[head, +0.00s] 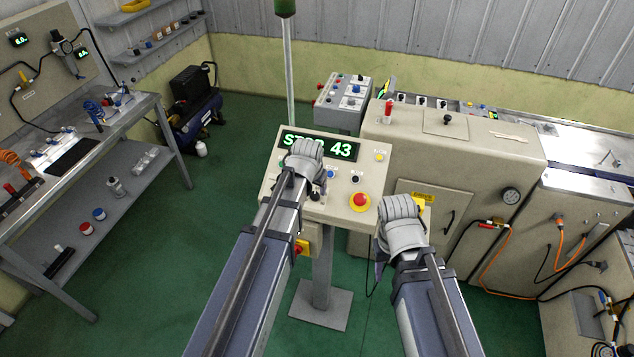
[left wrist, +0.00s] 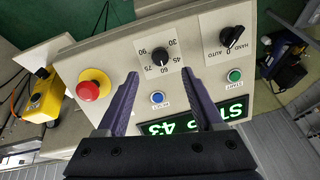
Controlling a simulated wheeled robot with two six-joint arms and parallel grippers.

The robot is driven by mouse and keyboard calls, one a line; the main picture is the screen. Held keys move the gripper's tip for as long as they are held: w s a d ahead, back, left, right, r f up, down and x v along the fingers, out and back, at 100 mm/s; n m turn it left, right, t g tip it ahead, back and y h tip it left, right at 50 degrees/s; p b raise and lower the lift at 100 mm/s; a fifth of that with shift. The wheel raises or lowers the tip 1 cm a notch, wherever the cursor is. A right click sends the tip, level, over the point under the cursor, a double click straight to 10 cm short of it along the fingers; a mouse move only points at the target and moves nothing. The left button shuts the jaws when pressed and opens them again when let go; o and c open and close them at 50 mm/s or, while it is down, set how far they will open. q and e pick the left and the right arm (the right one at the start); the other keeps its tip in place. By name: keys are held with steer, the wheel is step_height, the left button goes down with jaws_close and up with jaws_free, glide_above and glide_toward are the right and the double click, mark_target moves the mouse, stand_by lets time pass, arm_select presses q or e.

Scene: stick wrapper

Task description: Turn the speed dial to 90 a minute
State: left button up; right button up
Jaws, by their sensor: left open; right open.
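The speed dial (left wrist: 160,56) is a black knob on a white plate with numbers including 30, 45, 60 and 75. In the left wrist view it lies between and just beyond the fingertips of my left gripper (left wrist: 160,74), which is open around empty space. I cannot tell whether the fingers touch it. The green-lit display (head: 340,149) shows 43 after partly hidden letters. In the head view my left gripper (head: 305,160) is over the panel and hides part of it. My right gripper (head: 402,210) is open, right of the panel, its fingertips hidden.
A red emergency stop (left wrist: 92,87), a blue button (left wrist: 158,98), a green start button (left wrist: 235,75) and a HAND/AUTO switch (left wrist: 232,37) surround the dial. The beige machine (head: 460,150) stands at the right. A workbench (head: 140,105) stands at the left, with open green floor between.

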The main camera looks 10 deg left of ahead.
mark_target(314, 195)
arm_select(q)
steer(key=b+x, duration=0.7)
steer(key=x, duration=0.1)
steer(key=shift+s, duration=0.1)
steer(key=shift+r, duration=0.1)
jaws_close()
stand_by(0.6)
